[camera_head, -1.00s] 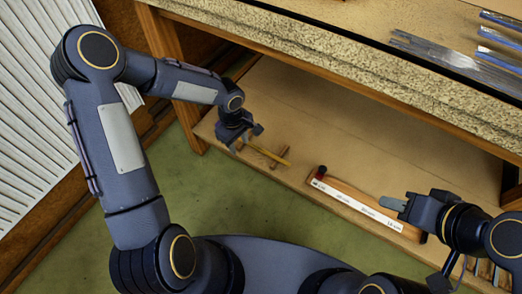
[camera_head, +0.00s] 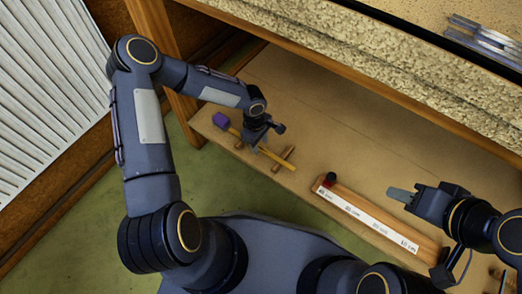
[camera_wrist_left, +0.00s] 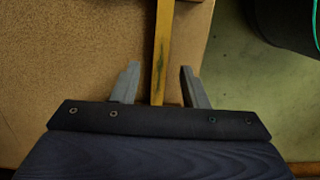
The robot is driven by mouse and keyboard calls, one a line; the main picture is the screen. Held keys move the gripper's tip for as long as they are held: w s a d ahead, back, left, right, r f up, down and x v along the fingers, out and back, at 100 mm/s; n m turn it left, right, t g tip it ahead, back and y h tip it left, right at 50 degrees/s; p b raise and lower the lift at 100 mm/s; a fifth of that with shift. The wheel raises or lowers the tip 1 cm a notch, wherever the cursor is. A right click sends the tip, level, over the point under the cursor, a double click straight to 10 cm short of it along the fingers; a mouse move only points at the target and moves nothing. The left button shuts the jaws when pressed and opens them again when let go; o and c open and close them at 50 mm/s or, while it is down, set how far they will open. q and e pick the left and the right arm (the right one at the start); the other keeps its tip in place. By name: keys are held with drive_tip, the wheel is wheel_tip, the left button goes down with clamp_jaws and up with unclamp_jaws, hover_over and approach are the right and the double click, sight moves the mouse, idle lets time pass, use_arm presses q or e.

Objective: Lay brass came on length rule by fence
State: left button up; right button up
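The brass came (camera_head: 277,160) is a thin yellow strip lying across small wooden rests on the lower shelf. My left gripper (camera_head: 257,146) is over it. In the left wrist view the two fingers (camera_wrist_left: 161,84) stand apart, with the came (camera_wrist_left: 160,50) between them and a gap on each side. The length rule (camera_head: 372,212) is a wooden bar with a white marked scale, to the right of the came. A dark red-black piece, perhaps the fence (camera_head: 330,180), stands at its left end. My right gripper (camera_head: 400,195) is above the rule's right part; its finger gap is unclear.
A purple block (camera_head: 221,120) is near the came's left end. A wooden rest (camera_head: 284,157) lies under the came. The thick worktop (camera_head: 330,48) overhangs the shelf's back, with metal strips (camera_head: 485,40) on top. The shelf (camera_head: 340,135) behind the rule is clear.

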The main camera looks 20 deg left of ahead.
use_arm(q)
drive_tip(key=shift+d+f, duration=0.1)
drive_tip(key=shift+f, duration=0.5)
drive_tip(key=shift+r, duration=0.1)
clamp_jaws()
